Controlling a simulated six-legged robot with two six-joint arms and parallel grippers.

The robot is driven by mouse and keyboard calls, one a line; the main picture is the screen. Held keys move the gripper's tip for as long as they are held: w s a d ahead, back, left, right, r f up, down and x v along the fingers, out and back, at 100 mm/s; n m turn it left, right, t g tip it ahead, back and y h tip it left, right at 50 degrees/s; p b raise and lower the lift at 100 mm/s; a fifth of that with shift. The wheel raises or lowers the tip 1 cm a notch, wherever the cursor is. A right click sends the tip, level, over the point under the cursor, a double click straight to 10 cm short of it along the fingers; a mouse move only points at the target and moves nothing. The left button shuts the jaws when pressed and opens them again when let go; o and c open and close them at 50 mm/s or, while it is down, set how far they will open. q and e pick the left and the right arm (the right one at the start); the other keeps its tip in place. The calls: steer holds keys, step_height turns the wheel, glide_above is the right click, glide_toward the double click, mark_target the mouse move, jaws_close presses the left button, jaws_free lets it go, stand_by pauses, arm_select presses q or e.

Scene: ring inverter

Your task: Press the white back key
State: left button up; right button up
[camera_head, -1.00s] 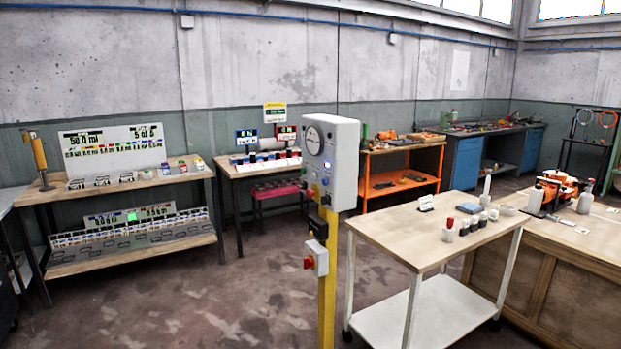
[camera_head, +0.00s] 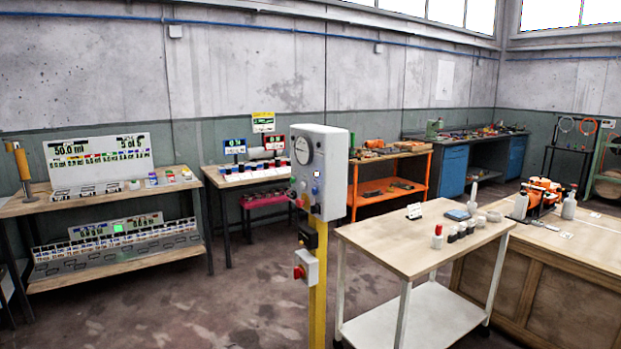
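A grey-white control box (camera_head: 332,178) stands on a yellow post (camera_head: 318,285) near the middle of the view. Its face is seen at a slant, with a round dial (camera_head: 304,150) at the top and several small buttons (camera_head: 309,190) below it, including a blue one and red ones. Neither of my grippers is in view.
A light wooden cart (camera_head: 425,238) with small bottles stands right of the post. A wooden bench (camera_head: 560,250) is at the right. Shelves with signs (camera_head: 97,158) stand at the left. Open floor (camera_head: 200,310) lies left of the post.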

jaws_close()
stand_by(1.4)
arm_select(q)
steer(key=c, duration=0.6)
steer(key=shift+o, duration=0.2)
